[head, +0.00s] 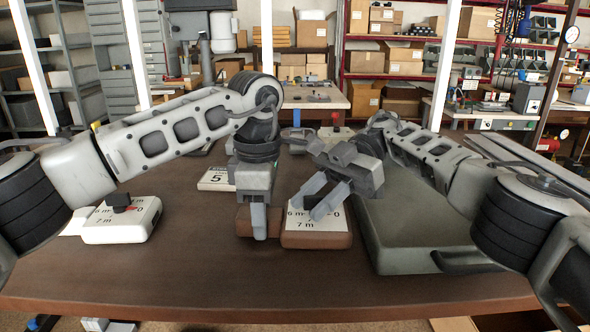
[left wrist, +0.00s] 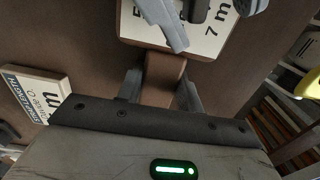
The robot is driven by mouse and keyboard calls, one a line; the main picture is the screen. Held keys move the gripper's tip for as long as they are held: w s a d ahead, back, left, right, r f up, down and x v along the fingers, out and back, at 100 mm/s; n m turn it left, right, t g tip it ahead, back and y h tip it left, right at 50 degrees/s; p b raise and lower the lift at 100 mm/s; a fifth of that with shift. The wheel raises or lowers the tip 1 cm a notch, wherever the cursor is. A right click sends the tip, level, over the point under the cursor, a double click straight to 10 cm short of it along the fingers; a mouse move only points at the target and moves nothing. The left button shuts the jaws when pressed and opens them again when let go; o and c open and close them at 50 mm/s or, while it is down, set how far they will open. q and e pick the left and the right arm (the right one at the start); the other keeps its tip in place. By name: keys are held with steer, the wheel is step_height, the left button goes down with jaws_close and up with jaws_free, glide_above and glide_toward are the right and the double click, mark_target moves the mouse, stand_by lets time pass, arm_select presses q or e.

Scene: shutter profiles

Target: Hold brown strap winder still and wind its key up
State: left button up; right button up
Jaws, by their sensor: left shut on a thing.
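The brown strap winder (head: 316,240) lies on the brown table in front of me, a brown box with a white printed face reading "7 m". My left gripper (head: 259,228) points down at its left side and is shut on its brown end block (left wrist: 160,78), which shows between the fingers in the left wrist view. My right gripper (head: 318,198) is over the white face, its two fingers apart. The winder's key cannot be made out clearly; the right gripper covers that part. In the left wrist view the white face (left wrist: 215,38) is partly hidden by the right gripper's fingers.
A white strap winder (head: 110,230) with a black key (head: 118,201) stands at the left. A grey-green case (head: 415,235) takes up the right side. The table's front is clear.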

steer(key=shift+d+r+m+t+y, duration=0.1)
steer(key=shift+m+t+y, duration=0.25)
steer(key=shift+m+t, duration=0.25)
steer(key=shift+d+r+m+t+y, duration=0.1)
steer(key=shift+m+t+y, duration=0.25)
steer(key=shift+m+t, duration=0.25)
steer(key=m+t, duration=0.2)
steer(key=m+t+y, duration=0.1)
steer(key=m+t, duration=0.1)
steer(key=t, duration=0.1)
steer(key=shift+m+t+y, duration=0.3)
steer(key=shift+m, duration=0.1)
steer(key=s+v, duration=0.1)
steer(key=v, duration=1.1)
steer(key=s+a+r+n+g+y, duration=0.2)
steer(key=s+a+r+n+g, duration=0.15)
steer(key=s+a, duration=0.2)
steer(key=s+a+r+n+g+y, duration=0.1)
steer(key=s+a+r+n+g, duration=0.15)
steer(key=s+a+n, duration=0.35)
steer(key=s+a+r+g, duration=0.2)
steer(key=s+r+g, duration=0.1)
steer(key=s+g, duration=0.2)
steer(key=s+a+r+n+g, duration=0.1)
steer(key=s+a+r+g, duration=0.1)
steer(key=s+g, duration=0.3)
steer(key=shift+s+a+r, duration=0.15)
steer(key=shift+s+r, duration=0.6)
steer(key=shift+s, duration=0.45)
steer(key=shift+n, duration=0.25)
